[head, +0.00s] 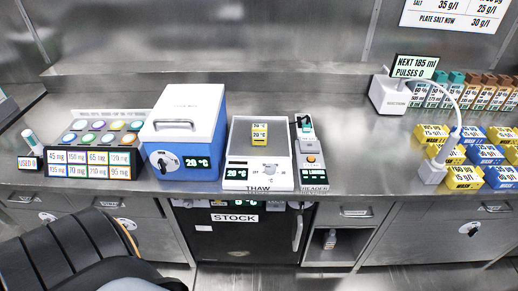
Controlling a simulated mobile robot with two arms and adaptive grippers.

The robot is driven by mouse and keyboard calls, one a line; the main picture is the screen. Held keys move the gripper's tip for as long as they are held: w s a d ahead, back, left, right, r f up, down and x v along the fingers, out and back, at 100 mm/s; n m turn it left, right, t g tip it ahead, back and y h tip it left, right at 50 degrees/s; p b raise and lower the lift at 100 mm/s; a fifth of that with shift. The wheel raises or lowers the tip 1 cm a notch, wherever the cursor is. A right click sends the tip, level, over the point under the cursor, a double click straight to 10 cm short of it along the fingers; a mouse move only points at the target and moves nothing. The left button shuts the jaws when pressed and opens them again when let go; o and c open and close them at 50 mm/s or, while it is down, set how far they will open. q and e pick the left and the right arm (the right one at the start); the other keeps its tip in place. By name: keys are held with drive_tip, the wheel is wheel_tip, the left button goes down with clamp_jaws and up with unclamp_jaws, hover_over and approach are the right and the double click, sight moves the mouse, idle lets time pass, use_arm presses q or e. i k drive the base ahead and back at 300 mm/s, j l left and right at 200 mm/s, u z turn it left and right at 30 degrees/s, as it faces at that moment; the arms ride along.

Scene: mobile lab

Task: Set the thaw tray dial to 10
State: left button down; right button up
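The thaw tray (283,150) is a white box with a grey recessed top, standing on the steel counter near the middle of the head view. Its sloped front is labelled THAW. A small dial (270,169) sits on that front; its pointer is too small to read. The display (237,173) left of the dial appears to read 20 °C. A small yellow item (260,134) with 20 °C readouts is in the tray's recess. Neither of my grippers shows in the head view.
A blue box with white lid (185,110) stands left of the tray, a reader (311,160) close on its right.

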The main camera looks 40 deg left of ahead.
sight(270, 169)
drive_tip(key=i+j, duration=0.1)
drive_tip(key=j, duration=0.75)
drive_tip(key=i+j+u, duration=0.1)
drive_tip(key=j, duration=0.35)
drive_tip(key=i, duration=0.05)
